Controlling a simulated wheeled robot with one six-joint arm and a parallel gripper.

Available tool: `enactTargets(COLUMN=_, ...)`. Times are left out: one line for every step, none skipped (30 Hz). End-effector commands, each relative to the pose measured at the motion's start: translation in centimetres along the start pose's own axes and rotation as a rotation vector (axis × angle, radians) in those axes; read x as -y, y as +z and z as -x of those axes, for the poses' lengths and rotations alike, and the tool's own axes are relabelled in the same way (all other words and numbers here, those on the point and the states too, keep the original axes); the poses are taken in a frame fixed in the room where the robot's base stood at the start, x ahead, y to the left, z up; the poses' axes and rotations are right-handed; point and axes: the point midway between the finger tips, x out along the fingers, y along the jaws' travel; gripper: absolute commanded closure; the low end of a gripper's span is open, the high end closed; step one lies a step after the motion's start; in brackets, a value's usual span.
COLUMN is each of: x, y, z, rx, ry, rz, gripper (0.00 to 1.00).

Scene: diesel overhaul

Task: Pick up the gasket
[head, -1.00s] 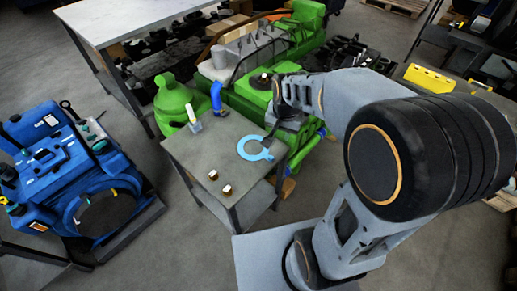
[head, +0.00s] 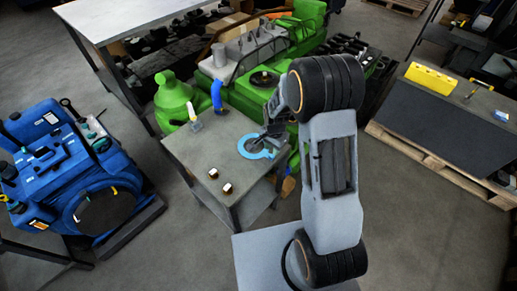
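The gasket (head: 244,152) is a flat light-blue ring with a tab. It lies on the small grey table (head: 205,148), near the table's right edge. My gripper (head: 256,144) is at the ring's upper right side, above or at it, and its dark fingers overlap the ring in the picture. Part of the ring is hidden behind the gripper. The fingers are too small and dark to tell whether they are open or shut, or whether they touch the gasket.
Two small white-and-brown pieces (head: 220,180) lie near the table's front edge. A small bottle-like item (head: 194,120) and a blue elbow pipe (head: 217,96) are at its back. The green engine (head: 250,88) stands behind. A blue machine (head: 75,170) stands left.

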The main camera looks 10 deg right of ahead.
Motion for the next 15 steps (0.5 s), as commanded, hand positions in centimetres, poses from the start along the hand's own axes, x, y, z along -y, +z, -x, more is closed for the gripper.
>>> enactTargets(x=0.0, y=0.0, z=-0.2, rx=0.000, ry=0.000, rz=0.000, gripper=0.68)
enactTargets(x=0.0, y=0.0, z=-0.3, rx=0.000, ry=0.000, rz=0.000, gripper=0.68)
enactTargets(x=0.0, y=0.0, z=-0.5, rx=0.001, ry=0.001, rz=0.000, gripper=0.68)
enactTargets(x=0.0, y=0.0, z=-0.7, rx=0.001, ry=0.002, rz=0.000, gripper=0.68)
enactTargets(x=0.0, y=0.0, z=-0.9, rx=0.002, ry=0.003, rz=0.001, gripper=0.68)
enactTargets(x=0.0, y=0.0, z=-1.4, rx=0.002, ry=0.002, rz=0.001, gripper=0.68)
enactTargets(x=0.1, y=0.0, z=-1.8, rx=0.003, ry=0.003, rz=0.001, gripper=0.68)
enactTargets(x=0.1, y=0.0, z=-2.3, rx=0.003, ry=0.004, rz=0.001, gripper=0.68)
enactTargets(x=0.2, y=-0.1, z=-2.8, rx=0.002, ry=0.003, rz=0.001, gripper=0.68)
enactTargets(x=0.2, y=-0.1, z=-3.2, rx=0.003, ry=0.003, rz=0.001, gripper=0.68)
enactTargets(x=0.2, y=-0.1, z=-3.6, rx=0.002, ry=0.003, rz=0.001, gripper=0.68)
enactTargets(x=0.2, y=-0.1, z=-4.2, rx=0.002, ry=0.002, rz=0.001, gripper=0.68)
enactTargets(x=0.2, y=-0.1, z=-4.5, rx=0.002, ry=0.002, rz=0.001, gripper=0.68)
enactTargets(x=0.2, y=-0.1, z=-4.7, rx=0.002, ry=0.002, rz=0.001, gripper=0.68)
enactTargets(x=0.2, y=-0.1, z=-5.0, rx=0.002, ry=0.002, rz=0.001, gripper=0.68)
